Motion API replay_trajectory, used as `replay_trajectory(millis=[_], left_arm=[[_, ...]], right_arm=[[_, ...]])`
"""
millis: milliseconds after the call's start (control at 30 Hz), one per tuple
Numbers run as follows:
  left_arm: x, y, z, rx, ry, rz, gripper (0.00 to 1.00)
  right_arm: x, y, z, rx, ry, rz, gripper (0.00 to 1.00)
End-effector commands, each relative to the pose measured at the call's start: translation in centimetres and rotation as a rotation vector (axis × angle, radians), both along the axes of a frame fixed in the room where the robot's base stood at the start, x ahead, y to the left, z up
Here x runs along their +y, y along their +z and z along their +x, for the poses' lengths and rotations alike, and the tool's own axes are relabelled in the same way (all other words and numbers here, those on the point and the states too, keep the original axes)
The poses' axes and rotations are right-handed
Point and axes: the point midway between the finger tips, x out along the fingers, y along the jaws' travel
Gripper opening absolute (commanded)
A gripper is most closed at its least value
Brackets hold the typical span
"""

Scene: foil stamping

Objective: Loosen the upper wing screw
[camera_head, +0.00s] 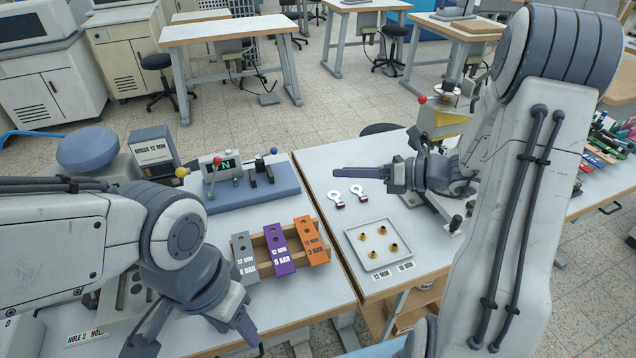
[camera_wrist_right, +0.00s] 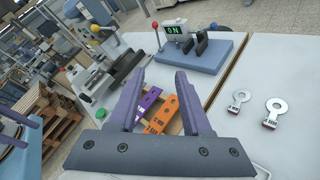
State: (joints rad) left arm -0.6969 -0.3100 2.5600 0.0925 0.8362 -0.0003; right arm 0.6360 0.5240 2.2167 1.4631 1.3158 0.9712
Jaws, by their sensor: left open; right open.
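I cannot make out a wing screw in either view. My right gripper (camera_head: 365,175) is open and empty above the right table's far left part, with its fingers toward the left. In the right wrist view its two purple fingers (camera_wrist_right: 160,85) stand apart with nothing between them. My left gripper (camera_head: 200,342) is open, low at the bottom left over the near edge of the left table. A blue-based device (camera_head: 260,190) with a lit display and ball-topped levers stands on the left table, and it also shows in the wrist view (camera_wrist_right: 205,52).
A wooden rack holds grey (camera_head: 245,258), purple (camera_head: 278,250) and orange (camera_head: 311,240) labelled plates. Two ring tags (camera_head: 358,192) and a white tray (camera_head: 350,234) with several brass parts lie on the right table. A press with a red knob (camera_head: 422,100) is partly hidden by my right arm.

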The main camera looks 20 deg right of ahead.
Motion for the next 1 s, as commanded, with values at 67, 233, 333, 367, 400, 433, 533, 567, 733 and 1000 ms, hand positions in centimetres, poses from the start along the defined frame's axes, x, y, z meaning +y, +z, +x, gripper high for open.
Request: replay_trajectory(millis=[67,233,333,367,400,433,533,567,733,1000], left_arm=[[0.0,0.4,0.0,0.000,0.000,0.000,0.50],[0.0,1.0,0.0,0.000,0.000,0.000,0.50],[0.0,1.2,0.0,0.000,0.000,0.000,0.50],[0.0,1.3,0.0,0.000,0.000,0.000,0.50],[0.0,1.4,0.0,0.000,0.000,0.000,0.50],[0.0,1.4,0.0,0.000,0.000,0.000,0.50],[0.0,1.5,0.0,0.000,0.000,0.000,0.50],[0.0,1.5,0.0,0.000,0.000,0.000,0.50],[0.0,1.6,0.0,0.000,0.000,0.000,0.50],[0.0,1.6,0.0,0.000,0.000,0.000,0.50]], right_arm=[[1.7,0.6,-0.6,-0.017,0.066,-0.039,0.48],[4.7,1.2,-2.0,-0.054,0.201,-0.121,0.48],[6.2,1.4,-2.9,-0.076,0.271,-0.161,0.48],[6.6,1.5,-3.2,-0.082,0.290,-0.172,0.48],[7.0,1.5,-3.4,-0.089,0.313,-0.186,0.48],[7.3,1.6,-3.6,-0.094,0.327,-0.194,0.48],[8.0,1.7,-4.1,-0.108,0.367,-0.217,0.48],[8.1,1.7,-4.2,-0.112,0.375,-0.222,0.48],[8.5,1.7,-4.6,-0.119,0.397,-0.235,0.48],[8.5,1.7,-4.5,-0.119,0.397,-0.234,0.48]])
